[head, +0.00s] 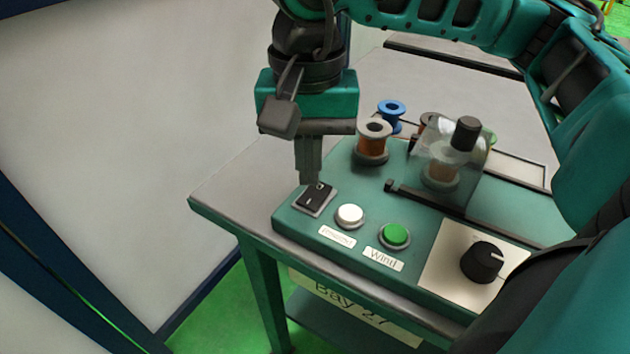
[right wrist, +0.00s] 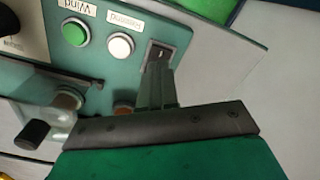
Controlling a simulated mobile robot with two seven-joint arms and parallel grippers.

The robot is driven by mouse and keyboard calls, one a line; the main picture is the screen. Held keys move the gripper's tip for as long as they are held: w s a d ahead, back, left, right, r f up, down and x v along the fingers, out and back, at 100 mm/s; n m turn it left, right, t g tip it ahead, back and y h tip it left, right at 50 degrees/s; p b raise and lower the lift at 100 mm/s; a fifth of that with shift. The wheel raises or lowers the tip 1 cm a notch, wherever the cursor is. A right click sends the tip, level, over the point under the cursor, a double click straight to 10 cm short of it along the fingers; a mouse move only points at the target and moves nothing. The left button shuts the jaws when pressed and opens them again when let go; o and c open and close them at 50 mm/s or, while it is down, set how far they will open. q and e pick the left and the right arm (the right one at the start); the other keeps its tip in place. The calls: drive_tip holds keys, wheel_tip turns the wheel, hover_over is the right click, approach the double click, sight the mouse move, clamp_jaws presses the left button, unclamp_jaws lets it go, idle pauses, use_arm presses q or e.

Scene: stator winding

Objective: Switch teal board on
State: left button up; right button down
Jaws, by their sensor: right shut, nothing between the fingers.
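The teal board (head: 290,219) lies on the table with a black rocker switch (head: 316,198) in a grey frame at its left corner. The switch also shows in the right wrist view (right wrist: 159,54), partly hidden by my fingertips. My right gripper (head: 309,182) is shut and empty, pointing down at the far edge of the switch. In the right wrist view its fingers (right wrist: 158,72) reach the switch's edge; I cannot tell whether they touch it. My left gripper is not in view.
On the board are a white button (head: 350,214), a green "Wind" button (head: 395,235) and a black knob (head: 481,262). A clear cover (head: 446,165) stands behind them. A copper spool (head: 373,142) and a blue spool (head: 391,115) stand near my right gripper. The grey table top (head: 238,188) is clear at left.

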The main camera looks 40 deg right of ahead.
sight(310, 200)
drive_tip(key=shift+r+p, duration=0.9)
drive_tip(key=shift+r, duration=0.95)
